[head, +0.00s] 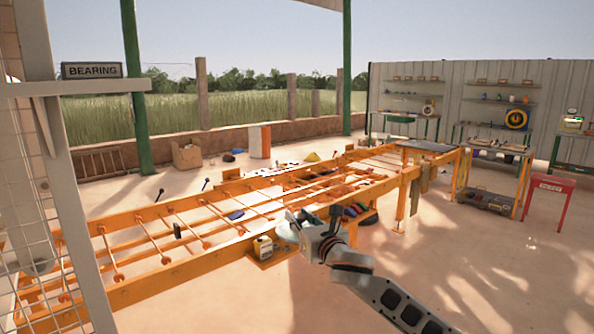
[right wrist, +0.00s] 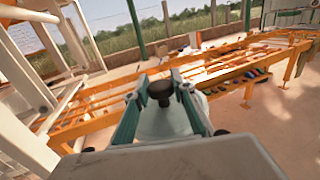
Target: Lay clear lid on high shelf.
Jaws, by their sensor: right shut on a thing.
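My right gripper (head: 300,224) is shut on the dark knob of the clear lid, over the near side of the orange frame. The clear lid (head: 287,233) is a pale, see-through round piece, partly hidden by the fingers. In the right wrist view the lid (right wrist: 165,124) hangs below the two green-grey fingers, with its knob (right wrist: 160,91) between their tips. A high grey shelf (head: 92,88) is at the far left, at the top of a mesh-sided rack, well apart from the gripper. What lies on it is mostly out of view. My left gripper is not in view.
The long orange frame (head: 150,222) with crossbars fills the middle. A small yellowish container (head: 263,248) sits by the gripper. A red stool (head: 548,196) is at right; the floor at lower right is clear.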

